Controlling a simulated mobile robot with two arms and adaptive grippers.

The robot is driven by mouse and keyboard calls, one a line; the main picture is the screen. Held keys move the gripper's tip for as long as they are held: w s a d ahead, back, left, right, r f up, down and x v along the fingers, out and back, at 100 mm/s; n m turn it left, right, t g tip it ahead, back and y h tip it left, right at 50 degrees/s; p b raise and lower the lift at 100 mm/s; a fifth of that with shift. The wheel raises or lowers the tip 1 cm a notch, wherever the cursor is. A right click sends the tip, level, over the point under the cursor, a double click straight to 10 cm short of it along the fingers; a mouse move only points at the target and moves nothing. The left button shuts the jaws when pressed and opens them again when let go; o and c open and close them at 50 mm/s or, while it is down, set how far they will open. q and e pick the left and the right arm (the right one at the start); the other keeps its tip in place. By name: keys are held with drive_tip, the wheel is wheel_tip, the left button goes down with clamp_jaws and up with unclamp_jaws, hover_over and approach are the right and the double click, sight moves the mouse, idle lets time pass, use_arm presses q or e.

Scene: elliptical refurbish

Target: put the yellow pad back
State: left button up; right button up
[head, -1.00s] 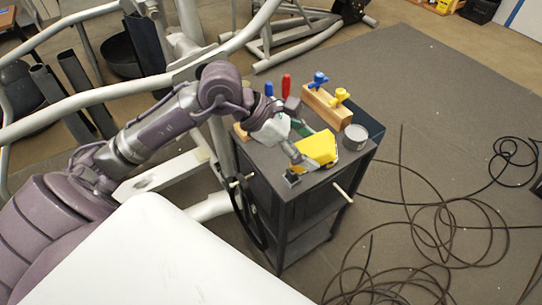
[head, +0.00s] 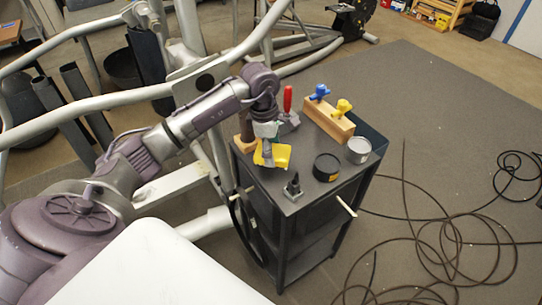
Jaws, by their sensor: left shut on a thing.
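The yellow pad (head: 281,156) is at the left side of the top of a dark cart (head: 330,193) in the head view. My left gripper (head: 266,146) is shut on the pad, with the arm reaching in from the left. The fingers are small and partly hidden by the wrist and the pad. I cannot tell whether the pad touches the cart top. My right gripper is not in view.
On the cart stand a black round tin (head: 327,168), a grey can (head: 358,146), a dark upright tool (head: 293,187), a red-handled tool (head: 287,99) and a wooden block (head: 327,119) with blue and yellow knobs. Cables (head: 440,235) lie on the floor at right.

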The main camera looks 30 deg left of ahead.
use_arm(q)
drive_tip(key=shift+w+a+f, duration=0.4)
drive_tip(key=shift+w+a, duration=0.1)
drive_tip(key=shift+f, duration=0.3)
wheel_tip(320, 180, down, 4)
drive_tip(key=shift+r+p, duration=0.25)
drive_tip(key=shift+p, duration=0.25)
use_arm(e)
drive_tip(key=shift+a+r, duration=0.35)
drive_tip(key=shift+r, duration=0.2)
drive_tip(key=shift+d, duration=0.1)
use_arm(q)
drive_tip(key=o, duration=1)
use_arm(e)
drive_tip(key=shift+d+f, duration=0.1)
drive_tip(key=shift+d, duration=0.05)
